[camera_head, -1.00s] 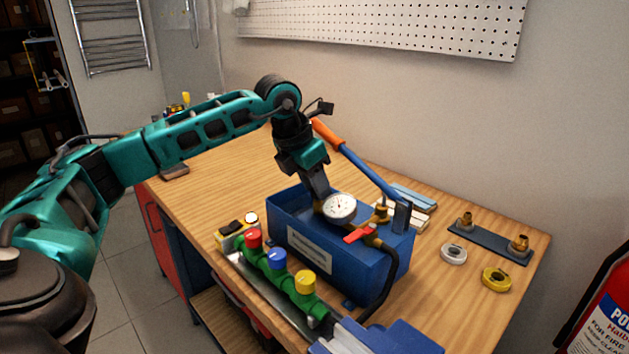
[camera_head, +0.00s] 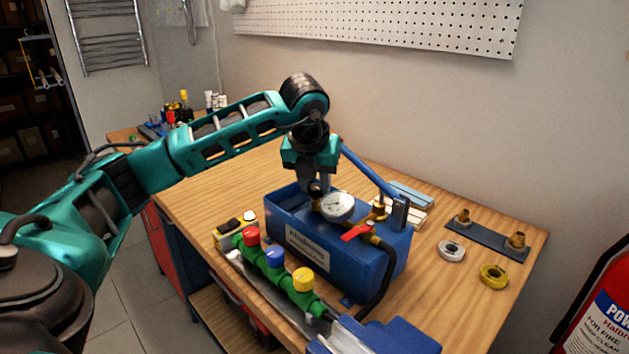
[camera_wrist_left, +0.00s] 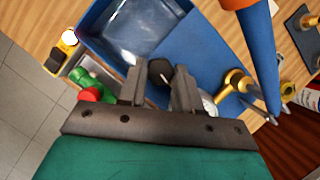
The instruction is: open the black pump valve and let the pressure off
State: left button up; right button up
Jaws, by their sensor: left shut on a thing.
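The blue test pump (camera_head: 330,258) stands on the wooden bench with a round white gauge (camera_head: 337,206), a red lever (camera_head: 357,231) and a black hose. The black pump valve (camera_wrist_left: 160,72) shows as a dark round knob in the left wrist view, between the fingers of my left gripper (camera_wrist_left: 160,88). In the head view my left gripper (camera_head: 317,187) points down behind the gauge, shut on the knob. The fingers and gauge hide most of the knob there. The blue pump handle (camera_head: 370,171) slopes up behind the wrist. My right gripper is not in view.
A green manifold with red, blue and yellow caps (camera_head: 275,271) lies along the pump's front. A yellow-and-black device (camera_head: 235,228) sits to its left. A dark plate with brass fittings (camera_head: 487,240) and two rings lie at right. A fire extinguisher (camera_head: 600,312) stands far right.

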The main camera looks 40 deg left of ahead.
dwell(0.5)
pick_arm(q)
jog(key=o, duration=0.7)
jog(key=shift+o, duration=0.2)
jog(key=shift+r, duration=0.1)
jog(key=v, duration=1.2)
jog(key=shift+s+d+r+p, duration=0.2)
jog(key=shift+r+p, duration=0.1)
jog(key=shift+r, duration=0.05)
